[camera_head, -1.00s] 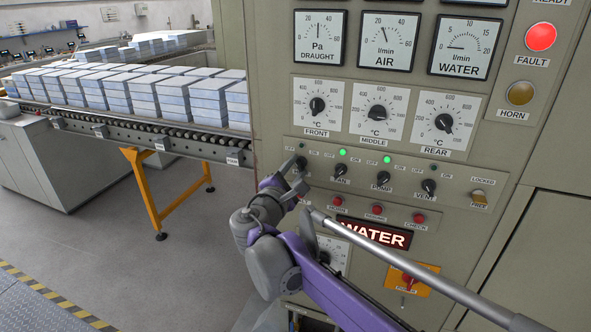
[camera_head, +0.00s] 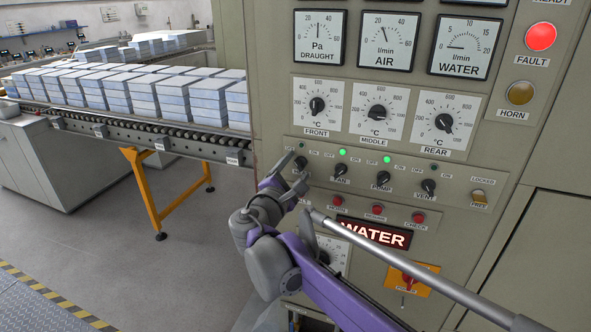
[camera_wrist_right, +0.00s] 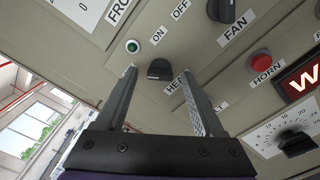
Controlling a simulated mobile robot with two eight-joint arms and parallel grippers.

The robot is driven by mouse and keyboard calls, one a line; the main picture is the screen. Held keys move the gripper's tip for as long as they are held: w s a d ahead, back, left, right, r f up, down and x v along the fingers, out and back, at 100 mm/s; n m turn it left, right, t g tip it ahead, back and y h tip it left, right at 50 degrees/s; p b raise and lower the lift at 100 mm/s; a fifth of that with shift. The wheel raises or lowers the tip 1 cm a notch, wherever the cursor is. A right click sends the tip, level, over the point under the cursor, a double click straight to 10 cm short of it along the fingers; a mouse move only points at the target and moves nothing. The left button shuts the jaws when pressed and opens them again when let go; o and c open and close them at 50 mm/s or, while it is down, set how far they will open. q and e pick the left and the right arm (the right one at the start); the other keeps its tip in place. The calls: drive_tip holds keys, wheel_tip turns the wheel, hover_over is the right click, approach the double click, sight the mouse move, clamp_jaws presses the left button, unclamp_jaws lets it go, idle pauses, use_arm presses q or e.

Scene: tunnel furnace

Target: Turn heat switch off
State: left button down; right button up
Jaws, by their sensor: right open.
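The heat switch (camera_head: 301,163) is a small black knob at the left end of the switch row on the furnace panel. In the right wrist view the heat switch (camera_wrist_right: 160,70) shows beside its partly covered HEAT label, between the two fingertips. Its indicator lamp (camera_wrist_right: 133,46) is dark green and looks unlit, near ON. My right gripper (camera_head: 294,171) is open and empty, with its fingers pointing at the panel around the knob; I see no clear contact. My left gripper is not in view.
The fan switch (camera_head: 340,171), pump switch (camera_head: 381,179) and vent switch (camera_head: 428,187) stand to the right. Push buttons (camera_head: 377,210) and a lit WATER sign (camera_head: 375,233) are below. A long pale bar (camera_head: 430,266) crosses before the lower panel. A roller conveyor (camera_head: 180,139) stands left.

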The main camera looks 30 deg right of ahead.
drive_tip(key=v, duration=1)
drive_tip(key=shift+s+a+b, duration=0.2)
drive_tip(key=shift+s+b, duration=0.05)
drive_tip(key=shift+b, duration=0.15)
